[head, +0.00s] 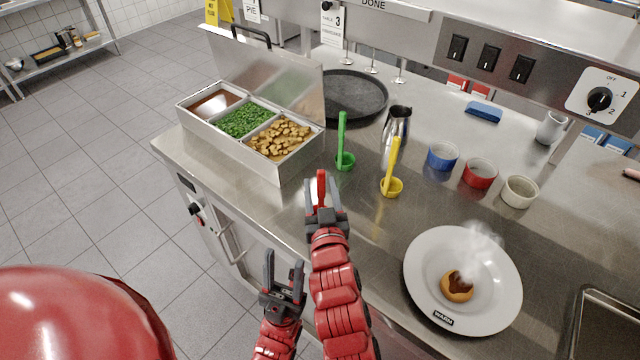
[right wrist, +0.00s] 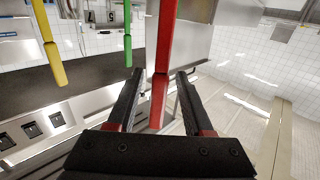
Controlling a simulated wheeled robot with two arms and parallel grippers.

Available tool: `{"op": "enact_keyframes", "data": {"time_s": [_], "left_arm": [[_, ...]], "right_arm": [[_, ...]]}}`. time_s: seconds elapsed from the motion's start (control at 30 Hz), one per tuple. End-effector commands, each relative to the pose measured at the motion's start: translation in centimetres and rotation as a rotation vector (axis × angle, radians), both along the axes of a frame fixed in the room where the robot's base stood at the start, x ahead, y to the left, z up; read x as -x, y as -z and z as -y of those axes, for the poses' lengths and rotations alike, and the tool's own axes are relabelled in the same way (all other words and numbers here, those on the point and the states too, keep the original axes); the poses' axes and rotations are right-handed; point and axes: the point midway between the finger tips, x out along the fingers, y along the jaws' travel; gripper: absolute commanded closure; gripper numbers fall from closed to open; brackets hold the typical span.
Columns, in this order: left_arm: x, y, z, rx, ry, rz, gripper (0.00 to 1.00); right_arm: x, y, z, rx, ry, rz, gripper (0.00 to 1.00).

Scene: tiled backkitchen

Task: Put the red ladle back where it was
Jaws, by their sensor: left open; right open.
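The red ladle (head: 321,186) stands upright on the steel counter, left of the yellow ladle (head: 393,168) and nearer than the green ladle (head: 343,140). Its lower part and bowl are hidden behind my right gripper (head: 325,203). In the right wrist view its red handle (right wrist: 164,50) runs between the two fingers of my right gripper (right wrist: 156,98). Those fingers are open, with visible gaps beside the handle. My left gripper (head: 284,281) is open and empty, low beside the counter's front edge. The food container (head: 283,170) holds brown sauce, green peas and browned chunks.
A white plate (head: 420,262) with a steaming filled item stands at the right. A metal pitcher (head: 397,125), a black round tray (head: 350,95) and blue (head: 442,157), red (head: 480,174) and cream (head: 519,192) cups stand behind. Bare counter lies between the yellow ladle and plate.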

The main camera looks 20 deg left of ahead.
Motion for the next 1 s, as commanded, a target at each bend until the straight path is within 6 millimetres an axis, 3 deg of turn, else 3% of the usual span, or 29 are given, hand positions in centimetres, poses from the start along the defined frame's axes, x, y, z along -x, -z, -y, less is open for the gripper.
{"op": "enact_keyframes", "data": {"time_s": [0.37,0.4,0.5,1.0], "left_arm": [[0.0,2.6,0.0,0.0,0.0,0.0,0.5],[0.0,1.3,0.0,0.0,0.0,-0.001,0.5],[0.0,0.1,0.0,0.0,0.0,0.0,0.5],[0.0,-0.5,0.0,0.0,0.0,0.0,0.5]], "right_arm": [[7.1,0.3,3.2,-0.002,-0.004,0.002,0.49],[7.6,-0.5,3.5,-0.002,-0.003,-0.001,0.49],[8.6,-0.3,3.9,-0.001,-0.002,-0.005,0.49],[9.6,-0.1,4.5,-0.003,0.0,0.003,0.49]]}}
